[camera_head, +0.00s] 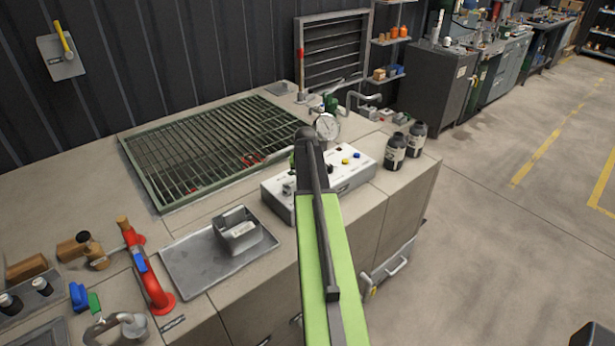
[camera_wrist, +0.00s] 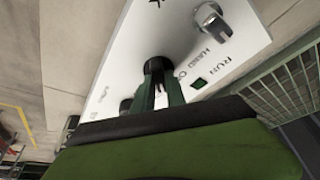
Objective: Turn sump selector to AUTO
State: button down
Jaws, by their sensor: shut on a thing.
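A white control box (camera_head: 356,173) stands on the bench in the head view, partly hidden by my arm. Its panel (camera_wrist: 122,62) fills much of the wrist view. My gripper (camera_wrist: 158,80) has its dark green fingers closed on a dark round knob (camera_wrist: 156,65) on this panel. The words HAND and RUN are printed to the right of it; the rest of its lettering is covered. I cannot read which knob is named as the sump selector. A grey lever knob (camera_wrist: 212,20) sits farther up, apart from my fingers. In the head view, my arm hides the gripped knob.
A pressure gauge (camera_head: 327,127) and pipework stand behind the box. Two dark bottles (camera_head: 406,146) stand to its right. A metal tray (camera_head: 196,262) with a grey holder (camera_head: 238,232) lies to the left. A green-framed grating (camera_head: 215,150) lies behind on the bench.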

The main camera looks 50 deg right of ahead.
jog(key=shift+m+g+h, duration=0.3)
jog(key=shift+m+g, duration=0.3)
jog(key=shift+m, duration=1)
jog(key=c, duration=1.4)
grip_release()
jog(key=shift+o, duration=0.2)
jog(key=p+v, duration=1.6)
jog(key=v, duration=0.1)
jog(key=shift+a, duration=0.2)
jog(key=shift+r, duration=0.1)
